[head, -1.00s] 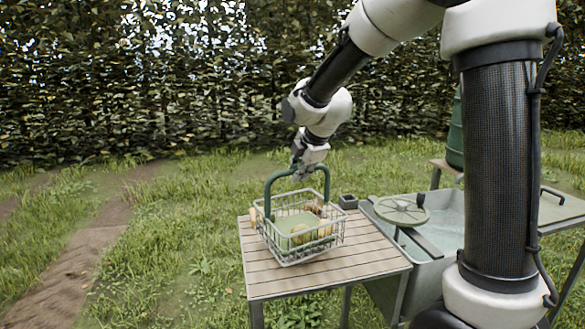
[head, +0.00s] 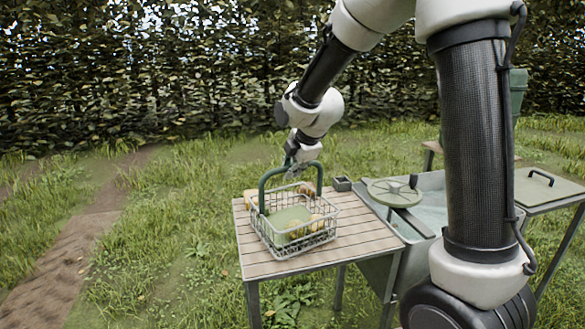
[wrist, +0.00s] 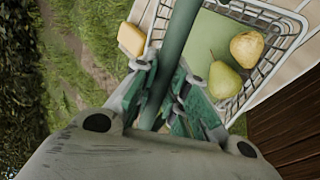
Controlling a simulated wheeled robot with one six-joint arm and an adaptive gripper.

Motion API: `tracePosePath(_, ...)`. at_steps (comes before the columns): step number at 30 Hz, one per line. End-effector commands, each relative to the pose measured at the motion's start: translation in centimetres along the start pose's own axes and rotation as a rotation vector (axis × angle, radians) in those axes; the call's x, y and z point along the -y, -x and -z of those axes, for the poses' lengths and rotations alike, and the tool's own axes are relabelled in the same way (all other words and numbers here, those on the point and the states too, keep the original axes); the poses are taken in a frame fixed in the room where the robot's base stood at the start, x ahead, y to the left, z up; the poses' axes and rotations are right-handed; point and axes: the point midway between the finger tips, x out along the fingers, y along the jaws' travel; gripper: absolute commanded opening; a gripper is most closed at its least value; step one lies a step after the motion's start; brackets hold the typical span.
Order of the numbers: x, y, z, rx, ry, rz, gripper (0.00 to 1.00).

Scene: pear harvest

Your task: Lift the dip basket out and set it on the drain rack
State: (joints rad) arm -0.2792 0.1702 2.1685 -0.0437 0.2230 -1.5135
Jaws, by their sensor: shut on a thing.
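The dip basket (head: 296,245) is a pale wire basket with a green arched handle (head: 265,193) and a green panel inside. It holds a few yellow-green pears (wrist: 226,80). It is upright over the slatted wooden top (head: 350,245), which looks like the drain rack; I cannot tell whether its base touches the slats. My gripper (head: 297,165) is above the basket, shut on the top of the handle. In the wrist view the green handle bar (wrist: 178,35) passes between my fingers (wrist: 165,95).
A tub of water (head: 438,205) with a round green spoked disc (head: 393,191) stands right of the slatted top. A small dark box (head: 342,184) sits at its back corner. A lidded side table (head: 545,190) is farther right.

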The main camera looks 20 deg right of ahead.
Motion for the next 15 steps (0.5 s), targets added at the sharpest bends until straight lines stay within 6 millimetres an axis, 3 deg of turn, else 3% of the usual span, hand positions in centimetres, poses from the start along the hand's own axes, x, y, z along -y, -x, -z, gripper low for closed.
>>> tracePosePath(15,0.57,-0.23,-0.05,0.000,0.000,-0.002,0.00)
